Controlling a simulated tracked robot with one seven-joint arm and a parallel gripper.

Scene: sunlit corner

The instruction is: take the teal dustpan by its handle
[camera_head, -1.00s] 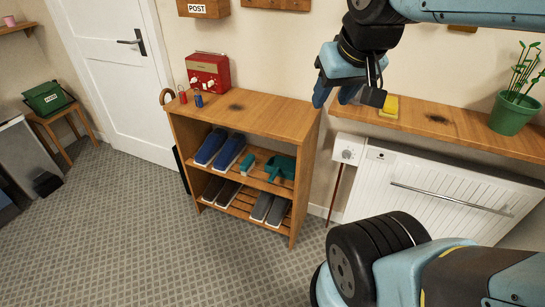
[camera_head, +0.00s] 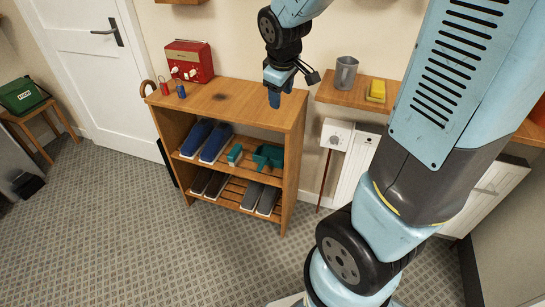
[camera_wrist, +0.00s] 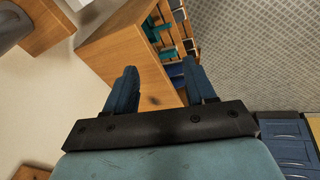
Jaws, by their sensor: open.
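The teal dustpan (camera_head: 268,157) lies on the upper shelf inside the wooden shelf unit (camera_head: 226,101), at the right end beside a small teal brush (camera_head: 235,154). Its handle is hard to make out at this size. My gripper (camera_head: 273,100) is open and empty, pointing down near the right end of the unit's top, higher than the dustpan and apart from it. In the wrist view my two blue fingers (camera_wrist: 162,88) stand apart with nothing between them. Teal shapes show beyond them inside the unit, partly hidden by its wood; I cannot tell which is the dustpan.
Blue shoes (camera_head: 207,141) lie left of the brush, with grey shoes (camera_head: 260,198) on the lower rack. A red radio (camera_head: 190,61) stands on the unit's top. A wall shelf (camera_head: 350,95) holds a grey cup (camera_head: 346,73) and a yellow sponge (camera_head: 377,88). The floor in front is clear.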

